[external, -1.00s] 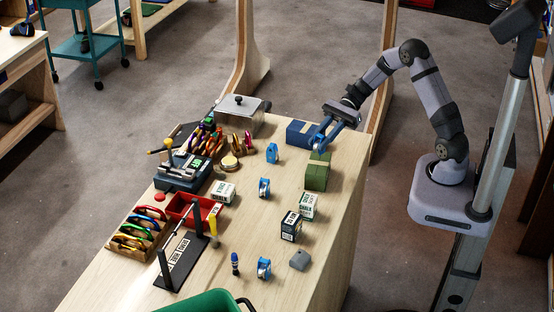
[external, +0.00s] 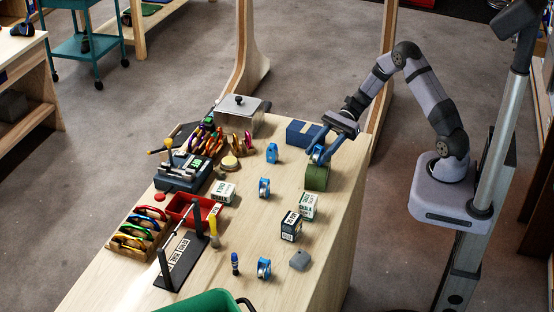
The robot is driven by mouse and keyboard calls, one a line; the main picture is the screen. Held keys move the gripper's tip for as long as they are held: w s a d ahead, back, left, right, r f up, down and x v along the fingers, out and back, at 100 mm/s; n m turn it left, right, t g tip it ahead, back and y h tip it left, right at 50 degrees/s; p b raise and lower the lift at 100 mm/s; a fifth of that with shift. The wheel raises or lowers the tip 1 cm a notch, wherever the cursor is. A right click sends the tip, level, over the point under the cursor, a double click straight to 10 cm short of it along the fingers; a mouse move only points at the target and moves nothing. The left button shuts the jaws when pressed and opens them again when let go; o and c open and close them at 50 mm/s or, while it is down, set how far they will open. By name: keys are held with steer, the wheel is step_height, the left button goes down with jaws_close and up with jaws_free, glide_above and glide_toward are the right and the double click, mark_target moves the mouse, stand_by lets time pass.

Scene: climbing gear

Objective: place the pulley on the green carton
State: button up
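The green carton (external: 316,179) stands near the right edge of the wooden table. My gripper (external: 317,161) is over it, pointing down, and hides part of its top. A small blue pulley (external: 318,154) shows between the fingers, which look shut on it. It is low over the carton's top; from this view I cannot tell whether it touches.
A blue carton (external: 300,132) stands just behind the green one. A chalk box (external: 308,205) and a dark box (external: 291,227) stand in front. A blue item (external: 272,153) and a blue-and-white roll (external: 264,187) stand to the left. The table's right edge is close.

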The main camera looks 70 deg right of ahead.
steer(key=shift+r, duration=0.1)
steer(key=shift+r, duration=0.15)
steer(key=shift+s+d, duration=0.1)
steer(key=shift+d, duration=0.25)
steer(key=b+v, duration=0.5)
steer(key=v, duration=0.6)
steer(key=s+a+f+n+g+h, duration=0.2)
steer(key=s+a+f+n+h, duration=0.2)
steer(key=n, duration=0.7)
steer(key=s+a+f+n+g+h, duration=0.3)
steer(key=s+a+f+n+h, duration=0.2)
steer(key=s+a+n+h, duration=0.3)
steer(key=s+a+n, duration=0.1)
steer(key=s+n, duration=0.2)
steer(key=shift+s, duration=0.35)
